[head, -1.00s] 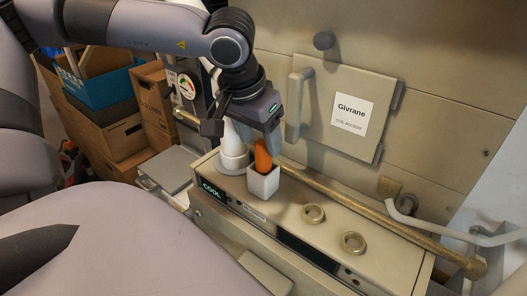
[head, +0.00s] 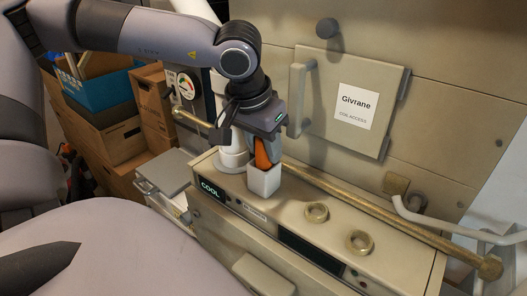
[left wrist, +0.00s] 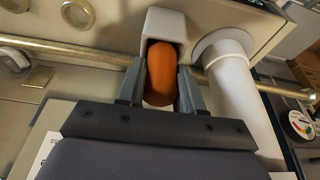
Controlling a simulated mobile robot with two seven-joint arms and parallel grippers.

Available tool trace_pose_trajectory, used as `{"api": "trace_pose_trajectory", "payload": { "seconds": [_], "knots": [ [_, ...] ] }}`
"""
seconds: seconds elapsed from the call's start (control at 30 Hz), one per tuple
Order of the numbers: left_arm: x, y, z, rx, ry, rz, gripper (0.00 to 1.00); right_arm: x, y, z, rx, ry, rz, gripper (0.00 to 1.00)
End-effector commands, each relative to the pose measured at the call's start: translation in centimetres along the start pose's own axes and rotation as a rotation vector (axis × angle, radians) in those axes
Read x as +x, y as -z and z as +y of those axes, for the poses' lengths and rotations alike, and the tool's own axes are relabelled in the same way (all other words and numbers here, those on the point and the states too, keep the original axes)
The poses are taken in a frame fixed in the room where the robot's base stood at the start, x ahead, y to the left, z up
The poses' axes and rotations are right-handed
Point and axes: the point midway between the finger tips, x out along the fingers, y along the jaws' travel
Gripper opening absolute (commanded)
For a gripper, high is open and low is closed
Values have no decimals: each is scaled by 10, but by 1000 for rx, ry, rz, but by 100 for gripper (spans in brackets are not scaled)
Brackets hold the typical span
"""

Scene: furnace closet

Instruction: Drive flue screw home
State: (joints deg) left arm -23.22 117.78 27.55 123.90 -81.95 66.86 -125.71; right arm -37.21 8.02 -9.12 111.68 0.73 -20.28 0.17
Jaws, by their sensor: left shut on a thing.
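An orange handle (head: 262,155), likely the screwdriver's, stands upright in a small white square holder (head: 263,183) on top of the beige unit. My left gripper (head: 265,153) points down over the holder with its fingers shut on the handle. In the left wrist view the orange handle (left wrist: 162,72) lies between the two grey fingers, its far end at the mouth of the white holder (left wrist: 164,22). The tool's lower part is hidden in the holder. A white pipe (head: 232,158) stands close beside it. I cannot make out the flue screw. My right gripper is not in view.
Two brass rings (head: 316,212) lie on the unit's top, right of the holder. A brass pipe (head: 385,214) runs along the back, below a panel labelled Givrane (head: 352,108). A gauge (head: 186,87) and cardboard boxes (head: 115,140) are at the left.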

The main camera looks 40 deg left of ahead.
Motion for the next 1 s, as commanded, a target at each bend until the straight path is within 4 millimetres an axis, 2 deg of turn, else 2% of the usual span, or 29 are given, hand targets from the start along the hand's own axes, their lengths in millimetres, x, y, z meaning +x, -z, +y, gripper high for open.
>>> {"api": "trace_pose_trajectory", "payload": {
  "seconds": [0.07,0.27,0.8,1.0],
  "knots": [
    [0,0,0,0,0,1,0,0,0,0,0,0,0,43],
    [-3,1,0,0,0,1,0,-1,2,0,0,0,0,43],
    [-38,12,0,0,1,2,0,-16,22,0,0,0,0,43],
    [-41,13,0,0,1,1,0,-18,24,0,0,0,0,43]
  ]
}}
